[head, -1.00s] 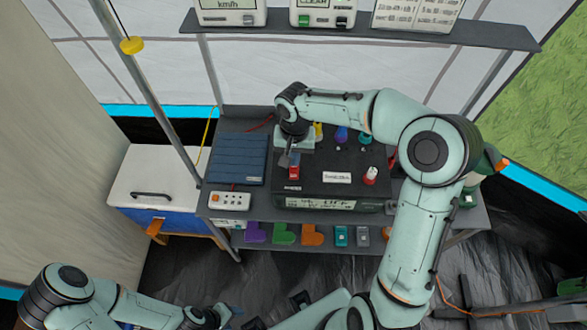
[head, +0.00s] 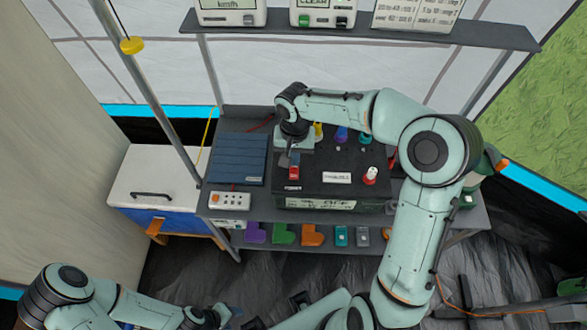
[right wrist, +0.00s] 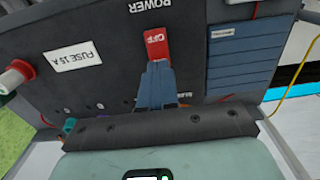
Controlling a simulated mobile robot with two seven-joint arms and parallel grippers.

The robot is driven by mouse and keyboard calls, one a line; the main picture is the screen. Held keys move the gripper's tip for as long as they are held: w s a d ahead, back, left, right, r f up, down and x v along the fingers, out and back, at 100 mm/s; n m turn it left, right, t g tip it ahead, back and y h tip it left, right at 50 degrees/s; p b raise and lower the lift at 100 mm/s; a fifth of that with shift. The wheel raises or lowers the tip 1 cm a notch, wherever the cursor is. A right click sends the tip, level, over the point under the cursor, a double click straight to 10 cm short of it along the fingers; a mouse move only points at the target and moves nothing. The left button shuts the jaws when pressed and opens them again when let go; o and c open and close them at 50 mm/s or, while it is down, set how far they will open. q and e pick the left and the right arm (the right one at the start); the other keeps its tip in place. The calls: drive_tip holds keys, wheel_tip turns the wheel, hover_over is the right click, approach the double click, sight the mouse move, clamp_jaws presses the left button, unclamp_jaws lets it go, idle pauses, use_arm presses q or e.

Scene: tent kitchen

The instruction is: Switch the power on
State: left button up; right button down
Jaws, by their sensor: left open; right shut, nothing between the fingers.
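The red power switch (right wrist: 156,43) sits under the word POWER on the dark panel and shows the letters OFF in the right wrist view. It also shows as a small red block in the head view (head: 294,173). My right gripper (right wrist: 154,72) is shut and empty, its fingertips right at the switch's near edge; I cannot tell whether they touch it. In the head view the right gripper (head: 293,160) comes down over the panel box (head: 330,165) from behind. My left gripper (head: 235,311) is low at the bottom edge, far from the panel, partly cut off.
A red-and-white knob (head: 370,175) stands right of a FUSE label (right wrist: 72,55). A blue ribbed block (head: 237,158) and a white button strip (head: 229,200) lie left of the box. A shelf (head: 360,32) with displays hangs above. Several coloured pieces sit on the lower shelf.

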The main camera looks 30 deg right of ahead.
use_arm(q)
drive_tip(key=shift+s+f+b, duration=0.5)
drive_tip(key=shift+f+b, duration=0.15)
drive_tip(key=shift+f, duration=0.1)
use_arm(e)
drive_tip(key=shift+f, duration=1)
drive_tip(key=shift+r+p, duration=1.75)
drive_tip(key=shift+r, duration=1.85)
use_arm(q)
drive_tip(key=w+r, duration=0.1)
drive_tip(key=r, duration=0.1)
drive_tip(key=w+r, duration=0.2)
drive_tip(key=shift+w+r, duration=0.2)
drive_tip(key=shift+s, duration=0.1)
use_arm(e)
drive_tip(key=shift+f, duration=0.1)
